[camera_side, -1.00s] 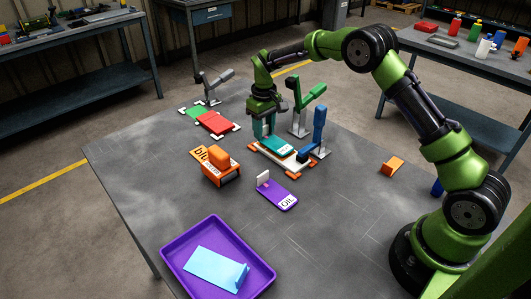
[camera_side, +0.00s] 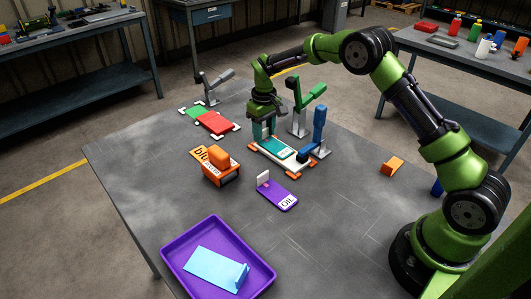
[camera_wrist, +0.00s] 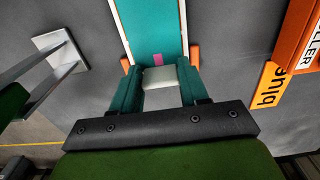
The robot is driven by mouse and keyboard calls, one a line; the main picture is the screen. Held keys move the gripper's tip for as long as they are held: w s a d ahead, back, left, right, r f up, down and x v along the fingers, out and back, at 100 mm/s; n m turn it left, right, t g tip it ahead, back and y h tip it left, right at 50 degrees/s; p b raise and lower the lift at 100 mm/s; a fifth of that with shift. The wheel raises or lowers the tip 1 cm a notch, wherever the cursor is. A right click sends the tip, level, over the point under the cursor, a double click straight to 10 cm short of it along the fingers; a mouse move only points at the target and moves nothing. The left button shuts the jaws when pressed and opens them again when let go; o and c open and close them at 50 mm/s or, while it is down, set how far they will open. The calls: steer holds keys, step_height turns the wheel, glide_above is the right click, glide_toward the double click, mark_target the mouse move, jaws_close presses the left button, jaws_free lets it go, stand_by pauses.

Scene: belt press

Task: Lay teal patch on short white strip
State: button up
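The teal patch (camera_side: 279,148) lies flat over the short white strip (camera_side: 296,168), which sits between orange corner blocks. White strip edges (camera_wrist: 121,28) show beside the teal patch (camera_wrist: 146,30) in the wrist view, where a pink mark is on the patch. My gripper (camera_side: 264,138) is at the patch's far-left end. In the wrist view my gripper's teal fingers (camera_wrist: 160,80) stand on both sides of a pale upright tab at the patch's end and appear to touch it. The patch's underside contact is hidden.
A blue clamp (camera_side: 318,130) and a green clamp (camera_side: 300,108) stand close behind the strip. A red strip (camera_side: 214,122) lies farther back.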

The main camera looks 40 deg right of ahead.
steer(key=o, duration=0.5)
steer(key=shift+c, duration=0.2)
step_height(320, 180, up, 17)
steer(key=shift+r, duration=0.1)
stand_by(0.3)
steer(key=s+a+r+m+t+y, duration=0.1)
steer(key=s+a+r+t, duration=0.1)
steer(key=s+r, duration=0.4)
steer(key=s+a+r+m+t, duration=0.15)
steer(key=s+r, duration=0.25)
steer(key=s, duration=0.5)
steer(key=s+a+f+t, duration=0.1)
steer(key=s+f+t, duration=0.1)
steer(key=s, duration=0.6)
steer(key=s+a+f+m+t+y, duration=0.1)
steer(key=s+f, duration=0.2)
steer(key=s, duration=0.4)
steer(key=shift+s+a+t, duration=0.35)
steer(key=shift+s+a, duration=0.05)
